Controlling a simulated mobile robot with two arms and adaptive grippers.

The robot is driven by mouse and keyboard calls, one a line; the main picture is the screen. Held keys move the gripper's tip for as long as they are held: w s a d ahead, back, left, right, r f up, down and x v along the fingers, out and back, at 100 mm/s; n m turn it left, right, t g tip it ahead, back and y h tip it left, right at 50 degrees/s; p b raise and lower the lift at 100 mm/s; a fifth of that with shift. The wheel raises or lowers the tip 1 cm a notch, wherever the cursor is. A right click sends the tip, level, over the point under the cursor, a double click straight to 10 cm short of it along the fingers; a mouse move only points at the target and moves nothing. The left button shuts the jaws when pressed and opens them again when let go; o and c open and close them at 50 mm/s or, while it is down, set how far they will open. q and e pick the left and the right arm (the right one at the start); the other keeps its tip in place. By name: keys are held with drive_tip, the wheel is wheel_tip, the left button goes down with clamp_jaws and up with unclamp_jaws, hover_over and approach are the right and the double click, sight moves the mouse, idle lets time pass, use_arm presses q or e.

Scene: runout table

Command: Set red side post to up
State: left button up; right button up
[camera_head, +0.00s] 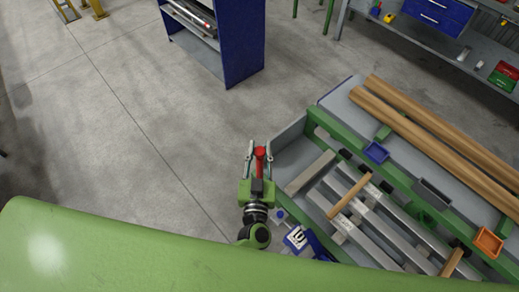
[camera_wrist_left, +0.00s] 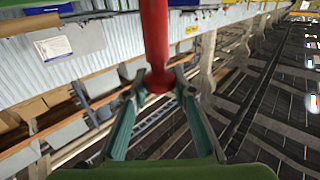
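The red side post (camera_head: 260,157) stands beside the left end of the runout table (camera_head: 284,149). In the head view it lies between the two fingers of my left gripper (camera_head: 258,149). In the left wrist view the red post (camera_wrist_left: 155,38) comes down from the top edge, and its rounded end sits between the fingertips of the left gripper (camera_wrist_left: 160,88). The fingers are spread, with small gaps showing beside the post. The post's lower part is hidden by the gripper in the head view. My right gripper is not in view.
The runout table holds metal bars, a wooden handle-like bar (camera_head: 349,195) and long wooden beams (camera_head: 430,150). Small blue (camera_head: 376,152) and orange (camera_head: 488,242) bins sit along its green rail. A blue shelf unit (camera_head: 240,40) stands behind. The floor to the left is clear.

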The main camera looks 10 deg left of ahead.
use_arm(q)
drive_tip(key=o, duration=0.4)
drive_tip(key=s, duration=0.4)
drive_tip(key=s+d, duration=0.1)
drive_tip(key=s, duration=0.7)
drive_tip(key=shift+d, duration=0.25)
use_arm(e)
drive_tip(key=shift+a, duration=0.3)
